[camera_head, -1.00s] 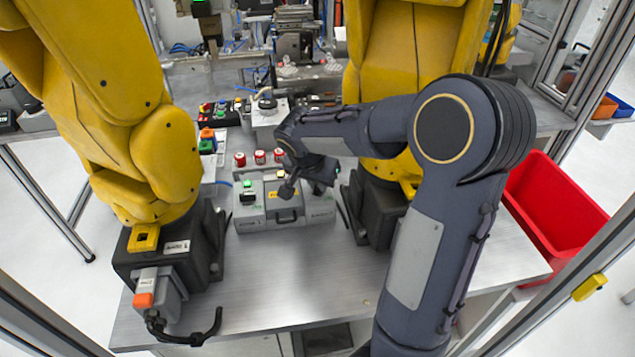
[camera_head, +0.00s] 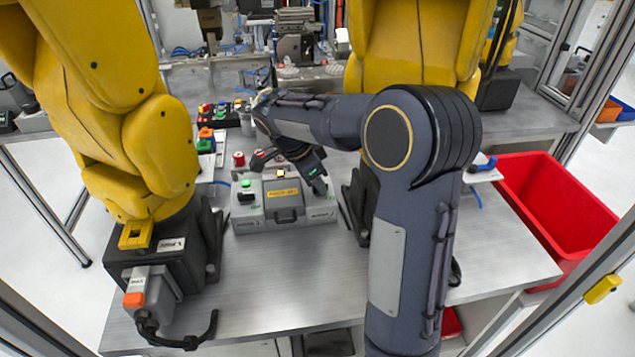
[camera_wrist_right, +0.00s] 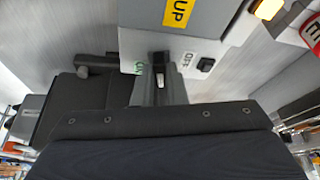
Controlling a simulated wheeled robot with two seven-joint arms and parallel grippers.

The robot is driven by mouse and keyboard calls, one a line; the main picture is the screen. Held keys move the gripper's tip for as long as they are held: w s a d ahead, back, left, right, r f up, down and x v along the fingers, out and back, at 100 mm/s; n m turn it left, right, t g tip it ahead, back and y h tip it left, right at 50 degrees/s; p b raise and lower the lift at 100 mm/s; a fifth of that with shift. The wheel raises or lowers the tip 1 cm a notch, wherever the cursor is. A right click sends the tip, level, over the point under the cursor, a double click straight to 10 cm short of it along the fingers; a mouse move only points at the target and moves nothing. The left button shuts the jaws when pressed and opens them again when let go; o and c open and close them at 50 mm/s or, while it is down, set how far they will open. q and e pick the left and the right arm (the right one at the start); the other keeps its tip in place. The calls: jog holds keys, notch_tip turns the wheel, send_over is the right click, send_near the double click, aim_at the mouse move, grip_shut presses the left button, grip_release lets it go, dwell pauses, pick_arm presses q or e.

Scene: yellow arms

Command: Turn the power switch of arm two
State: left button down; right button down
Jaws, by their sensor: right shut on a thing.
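A grey control box (camera_head: 283,207) with a yellow label stands on the metal table between the two yellow arms. My right gripper (camera_head: 319,186) reaches down over the right part of this box. In the right wrist view its two fingers (camera_wrist_right: 159,88) are closed around a dark switch knob (camera_wrist_right: 158,68) between an ON and an OFF label. The knob's exact angle is hard to read. Another black switch (camera_wrist_right: 206,64) sits beside the OFF label. In the head view the gripper hides the held switch. My left gripper is not in view.
Yellow arms stand left (camera_head: 150,140) and right (camera_head: 408,50) of the box. A red button (camera_head: 239,159) shows behind it, and a lit button (camera_head: 281,172) sits on its top. A red bin (camera_head: 560,210) is at the right. The table front (camera_head: 280,280) is clear.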

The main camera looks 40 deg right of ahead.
jog(key=shift+w+m+g, duration=0.1)
jog(key=shift+m+g, duration=0.5)
jog(key=shift+m, duration=0.8)
jog(key=c, duration=1.5)
grip_release()
jog(key=shift+o, duration=0.2)
jog(key=p+v, duration=0.1)
jog(key=v, duration=0.7)
jog(key=shift+d, duration=0.15)
